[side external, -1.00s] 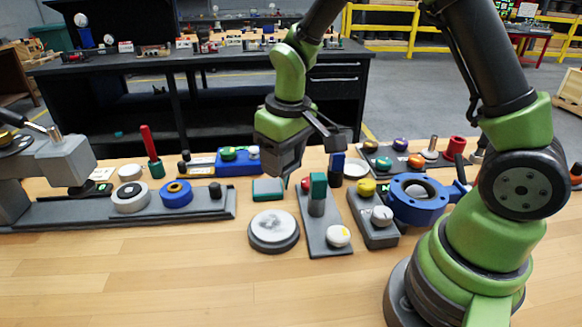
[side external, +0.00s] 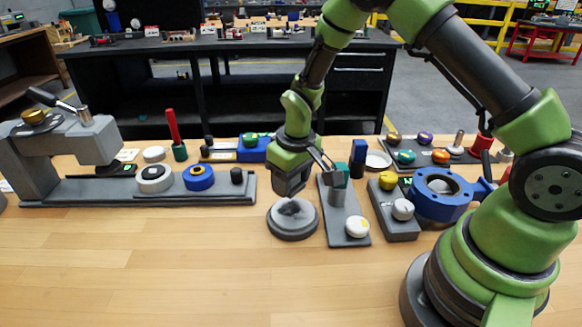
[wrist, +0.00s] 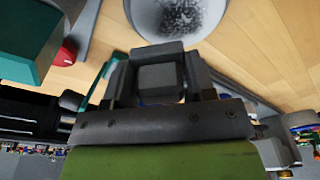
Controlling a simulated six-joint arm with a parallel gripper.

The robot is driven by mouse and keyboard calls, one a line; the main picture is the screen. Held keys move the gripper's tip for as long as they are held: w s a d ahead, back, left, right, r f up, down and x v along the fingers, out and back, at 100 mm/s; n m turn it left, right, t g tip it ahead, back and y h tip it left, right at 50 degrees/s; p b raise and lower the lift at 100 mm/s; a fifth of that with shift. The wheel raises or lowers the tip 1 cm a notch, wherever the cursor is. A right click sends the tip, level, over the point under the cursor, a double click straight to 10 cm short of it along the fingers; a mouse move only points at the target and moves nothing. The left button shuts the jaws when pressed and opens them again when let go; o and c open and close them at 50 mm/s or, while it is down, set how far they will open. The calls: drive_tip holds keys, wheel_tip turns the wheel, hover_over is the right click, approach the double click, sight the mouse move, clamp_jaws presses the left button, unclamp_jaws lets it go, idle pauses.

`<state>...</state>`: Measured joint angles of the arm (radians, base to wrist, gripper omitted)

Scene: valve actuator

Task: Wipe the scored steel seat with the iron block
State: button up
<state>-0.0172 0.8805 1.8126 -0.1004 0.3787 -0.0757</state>
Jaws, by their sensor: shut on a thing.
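The scored steel seat (side external: 300,230) is a round disc with a pale top and dark rim, lying on the wooden bench. A dark speckled patch shows on its top, and in the wrist view the seat (wrist: 172,18) is cut off by the upper edge. My gripper (side external: 290,190) hangs just above and behind the seat's middle. It is shut on a dark grey block, the iron block (wrist: 160,78), seen between the fingers in the wrist view. I cannot tell whether the block touches the seat.
Farther right are a yellow-knobbed box (side external: 388,181) and a blue ring fixture (side external: 442,204). A grey rail (side external: 110,192) lies left. The front bench is clear.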

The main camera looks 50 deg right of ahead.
sight(294, 216)
drive_tip(key=shift+f, duration=0.85)
drive_tip(key=shift+s+a+f, duration=0.3)
drive_tip(key=shift+a+f, duration=0.05)
drive_tip(key=shift+f, duration=0.05)
drive_tip(key=shift+s+a+f, duration=0.1)
drive_tip(key=shift+s+a, duration=1.7)
drive_tip(key=shift+s, duration=0.05)
drive_tip(key=shift+s+a, duration=0.4)
drive_tip(key=shift+a, duration=0.1)
drive_tip(key=shift+w+d, duration=0.5)
drive_tip(key=shift+d, duration=0.15)
drive_tip(key=shift+w+d, duration=2.05)
drive_tip(key=shift+w, duration=0.05)
drive_tip(key=shift+s+d, duration=0.2)
drive_tip(key=shift+s, duration=0.05)
drive_tip(key=shift+s+a, duration=2.45)
drive_tip(key=shift+a, duration=0.15)
drive_tip(key=shift+w+d, duration=0.7)
drive_tip(key=shift+d, duration=0.1)
drive_tip(key=shift+w+d, duration=1.75)
drive_tip(key=shift+w, duration=0.05)
drive_tip(key=shift+r, duration=4)
